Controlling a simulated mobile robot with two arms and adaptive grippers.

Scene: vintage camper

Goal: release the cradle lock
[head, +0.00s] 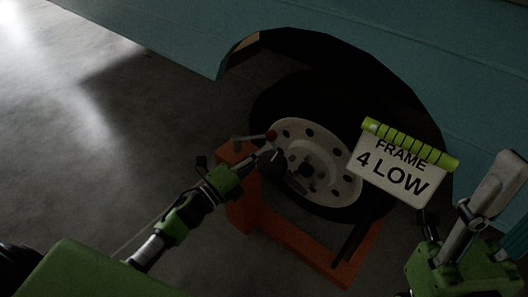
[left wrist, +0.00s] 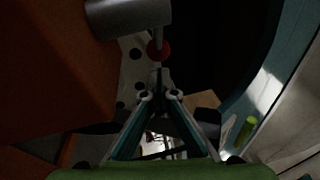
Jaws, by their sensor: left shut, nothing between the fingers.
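The orange wheel cradle (head: 300,246) stands on the floor around the lower part of the wheel (head: 318,170). A grey lever with a red knob (head: 271,135) sits at the cradle's upper left corner, beside the wheel's pale rim. In the left wrist view the red knob (left wrist: 158,50) hangs from a metal cylinder (left wrist: 130,15), just ahead of the fingertips. My left gripper (head: 271,160) is shut and empty, just below the knob in the head view; the knob is not between its fingers. My right arm shows at lower right, its fingers dark and unclear.
A white sign reading "FRAME 4 LOW" (head: 398,172) with a green ribbed top covers the wheel's right side. The teal camper body (head: 410,45) overhangs the wheel. The grey floor (head: 130,120) to the left is clear.

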